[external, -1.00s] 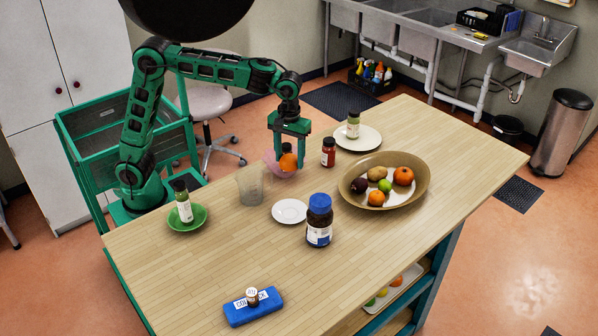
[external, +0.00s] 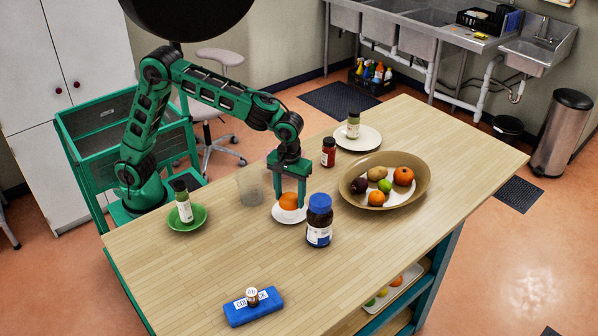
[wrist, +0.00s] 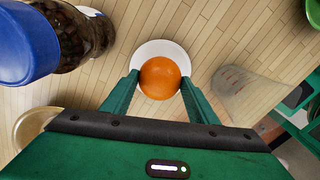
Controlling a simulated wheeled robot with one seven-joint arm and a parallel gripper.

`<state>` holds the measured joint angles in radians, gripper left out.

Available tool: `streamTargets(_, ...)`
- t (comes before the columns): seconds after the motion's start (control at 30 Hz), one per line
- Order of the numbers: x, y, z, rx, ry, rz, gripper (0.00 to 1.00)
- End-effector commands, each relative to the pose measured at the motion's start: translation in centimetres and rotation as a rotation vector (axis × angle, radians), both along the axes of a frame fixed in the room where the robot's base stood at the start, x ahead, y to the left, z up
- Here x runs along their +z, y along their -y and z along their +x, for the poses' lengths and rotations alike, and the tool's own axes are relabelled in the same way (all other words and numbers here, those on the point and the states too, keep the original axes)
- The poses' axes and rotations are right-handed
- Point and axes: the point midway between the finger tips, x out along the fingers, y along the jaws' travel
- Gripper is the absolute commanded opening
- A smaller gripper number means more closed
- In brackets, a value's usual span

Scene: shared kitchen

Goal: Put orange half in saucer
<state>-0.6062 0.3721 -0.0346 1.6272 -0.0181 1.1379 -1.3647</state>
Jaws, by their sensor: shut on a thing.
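The orange half (external: 288,201) is between the fingers of my gripper (external: 290,204), which is shut on it. The small white saucer (external: 281,217) lies on the table directly under the orange, partly hidden by it. In the wrist view the orange (wrist: 160,78) shows its round peel side between the green fingertips (wrist: 160,82). The saucer's rim (wrist: 160,46) shows beyond it there. The orange is over the saucer or at its surface; I cannot tell whether they touch.
A blue-lidded jar (external: 319,222) stands close right of the saucer. A clear cup (external: 250,186) stands to the left. A fruit bowl (external: 420,190) and red bottle (external: 328,152) are behind to the right. The front table is mostly clear around a blue case (external: 254,307).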

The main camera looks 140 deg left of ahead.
Motion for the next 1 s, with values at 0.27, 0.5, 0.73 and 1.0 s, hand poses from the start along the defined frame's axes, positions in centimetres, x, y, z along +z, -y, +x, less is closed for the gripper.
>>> streamTargets(0.27,-3.4,0.0,0.0,-0.001,-0.001,0.000,0.30)
streamTargets(0.5,-3.6,0.0,0.0,-0.001,0.001,0.000,0.30)
streamTargets(0.73,-4.1,0.0,-0.1,0.000,-0.001,0.000,0.30)
streamTargets(1.0,-4.9,0.0,-0.1,0.000,-0.002,-0.002,0.30)
